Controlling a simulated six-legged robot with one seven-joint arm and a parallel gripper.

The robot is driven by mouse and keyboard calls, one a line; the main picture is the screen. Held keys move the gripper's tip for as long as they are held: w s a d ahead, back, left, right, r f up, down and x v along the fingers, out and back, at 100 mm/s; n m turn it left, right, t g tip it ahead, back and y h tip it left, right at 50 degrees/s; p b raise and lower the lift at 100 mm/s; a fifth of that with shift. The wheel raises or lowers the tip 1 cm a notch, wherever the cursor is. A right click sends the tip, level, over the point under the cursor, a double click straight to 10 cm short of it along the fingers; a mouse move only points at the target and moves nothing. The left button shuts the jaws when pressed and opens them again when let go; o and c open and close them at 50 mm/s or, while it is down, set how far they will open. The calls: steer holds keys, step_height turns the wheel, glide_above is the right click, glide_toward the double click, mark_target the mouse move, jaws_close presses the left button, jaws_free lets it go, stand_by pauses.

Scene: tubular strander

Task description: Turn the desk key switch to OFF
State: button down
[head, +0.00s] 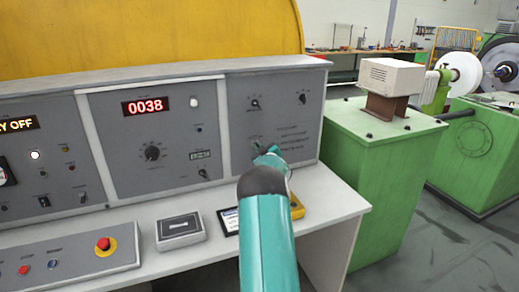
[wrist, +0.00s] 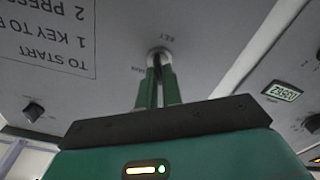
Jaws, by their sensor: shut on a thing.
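The key switch (wrist: 160,53) shows in the wrist view as a round metal collar on the grey panel, with a "KEY" label beside it. The wrist view is upside down. The two green fingers of my gripper (wrist: 159,75) are shut on the key switch, one on each side; they hide most of the key. Which way the key points I cannot tell. In the head view my gripper (head: 263,151) reaches the lower part of the right-hand panel (head: 300,115). My own arm covers part of that area, and the switch is largely hidden there.
Above are two dark knobs (head: 255,104) (head: 302,98). The middle panel has a red "0038" display (head: 145,106) and a large dial (head: 152,153). On the desk lie a grey box (head: 181,230) and a yellow item (head: 297,207). A green cabinet (head: 385,180) stands right.

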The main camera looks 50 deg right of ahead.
steer(key=shift+n, duration=1.3)
steer(key=c, duration=1.6)
jaws_free()
steer(key=shift+o, duration=0.2)
steer(key=v, duration=1.3)
steer(key=shift+s+a, duration=0.2)
steer(key=shift+s, duration=0.1)
steer(key=shift+f, duration=0.1)
